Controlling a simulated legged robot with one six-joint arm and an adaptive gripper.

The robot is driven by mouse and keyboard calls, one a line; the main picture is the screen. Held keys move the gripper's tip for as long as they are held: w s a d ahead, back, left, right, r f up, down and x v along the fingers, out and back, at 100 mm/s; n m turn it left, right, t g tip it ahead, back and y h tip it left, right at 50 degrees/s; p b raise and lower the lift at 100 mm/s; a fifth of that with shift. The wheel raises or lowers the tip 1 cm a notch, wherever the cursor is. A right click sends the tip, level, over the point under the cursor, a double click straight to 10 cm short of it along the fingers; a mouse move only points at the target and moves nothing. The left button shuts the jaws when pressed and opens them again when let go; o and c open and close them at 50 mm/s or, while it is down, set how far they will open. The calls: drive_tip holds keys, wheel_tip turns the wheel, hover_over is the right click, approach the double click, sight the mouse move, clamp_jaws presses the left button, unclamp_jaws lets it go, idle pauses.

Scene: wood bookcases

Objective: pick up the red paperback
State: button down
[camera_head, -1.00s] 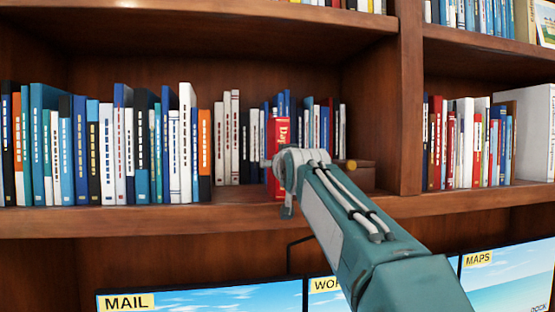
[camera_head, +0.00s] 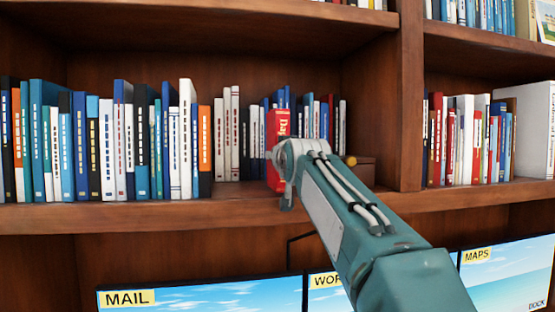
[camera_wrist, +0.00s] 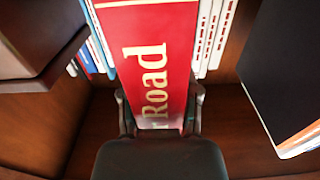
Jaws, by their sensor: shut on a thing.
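The red paperback (camera_head: 278,124) stands upright at the front of the middle shelf in the head view, its lower part hidden behind my arm. In the wrist view the red paperback (camera_wrist: 154,60) fills the middle, with "Road" in pale letters on its cover. My gripper (camera_wrist: 160,112) has one finger on each side of its near end and is shut on it. In the head view the fingers are mostly hidden by my wrist. I cannot tell whether the book touches the shelf.
White books (camera_head: 231,135) stand just left of the red paperback, with a long row of books further left. A brown box (camera_head: 360,170) sits to the right, before the upright divider (camera_head: 410,100). A shelf (camera_head: 240,8) runs above. Screens (camera_head: 215,298) stand below.

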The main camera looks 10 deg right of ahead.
sight(279, 127)
drive_tip(key=shift+r, duration=3.15)
drive_tip(key=s, duration=1.9)
drive_tip(key=shift+s, duration=0.4)
